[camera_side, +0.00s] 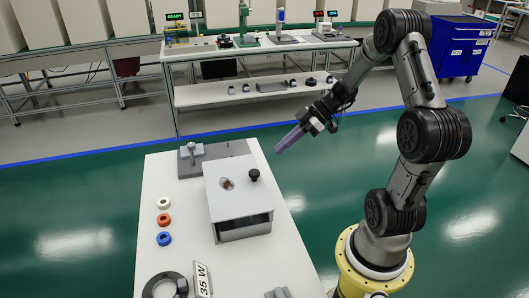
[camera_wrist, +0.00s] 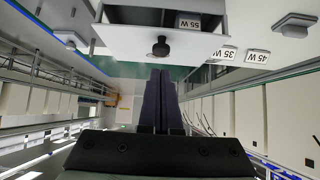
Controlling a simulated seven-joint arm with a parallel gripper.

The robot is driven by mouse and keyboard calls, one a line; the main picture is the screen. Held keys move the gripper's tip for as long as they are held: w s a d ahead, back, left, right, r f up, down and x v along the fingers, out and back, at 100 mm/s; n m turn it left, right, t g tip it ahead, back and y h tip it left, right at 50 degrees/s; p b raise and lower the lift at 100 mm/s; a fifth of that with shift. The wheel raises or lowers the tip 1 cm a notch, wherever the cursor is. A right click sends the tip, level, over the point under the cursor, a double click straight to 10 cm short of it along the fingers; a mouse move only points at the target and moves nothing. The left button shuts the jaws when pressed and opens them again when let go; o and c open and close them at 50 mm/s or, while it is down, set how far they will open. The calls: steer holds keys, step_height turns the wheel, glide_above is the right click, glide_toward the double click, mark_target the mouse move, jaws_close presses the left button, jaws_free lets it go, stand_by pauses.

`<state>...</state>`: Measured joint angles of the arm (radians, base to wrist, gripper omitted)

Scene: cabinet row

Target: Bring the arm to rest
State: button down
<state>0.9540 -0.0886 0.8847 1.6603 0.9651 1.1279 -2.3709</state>
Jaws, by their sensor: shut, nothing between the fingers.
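My gripper (camera_side: 289,140) is held in the air above the far right edge of the white table (camera_side: 160,270), with its purple fingers pointing down and left. In the wrist view, the two dark fingers (camera_wrist: 161,92) lie together with nothing between them. My arm is bent, raised from its yellow base at the lower right. The gripper is apart from everything on the table. A grey-white cabinet box (camera_side: 238,193) with a black knob (camera_side: 254,175) stands on the table below and to the left of it. The knob also shows in the wrist view (camera_wrist: 161,48).
White, red and blue rings (camera_side: 163,219) lie left of the box. A grey fixture (camera_side: 215,157) is at the table's far end. A dark ring (camera_side: 164,285) and a "35 W" label (camera_side: 202,280) are at the near end. A blue cabinet (camera_side: 458,47) stands behind my arm.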

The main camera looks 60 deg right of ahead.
steer(key=s+d, duration=0.3)
steer(key=w+a+r+n+g, duration=0.1)
steer(key=a+r+n+g, duration=0.15)
steer(key=a+r, duration=0.45)
steer(key=a+r+n+g, duration=0.1)
steer(key=a+r+n, duration=0.35)
steer(key=a, duration=0.55)
steer(key=s+a+r+m+h, duration=0.35)
steer(key=s+a, duration=0.25)
steer(key=s, duration=0.2)
steer(key=s+d+f+m+t+h, duration=0.2)
steer(key=s+d+m+h, duration=0.1)
steer(key=m, duration=0.9)
steer(key=shift+s+d, duration=0.45)
steer(key=shift+s, duration=0.6)
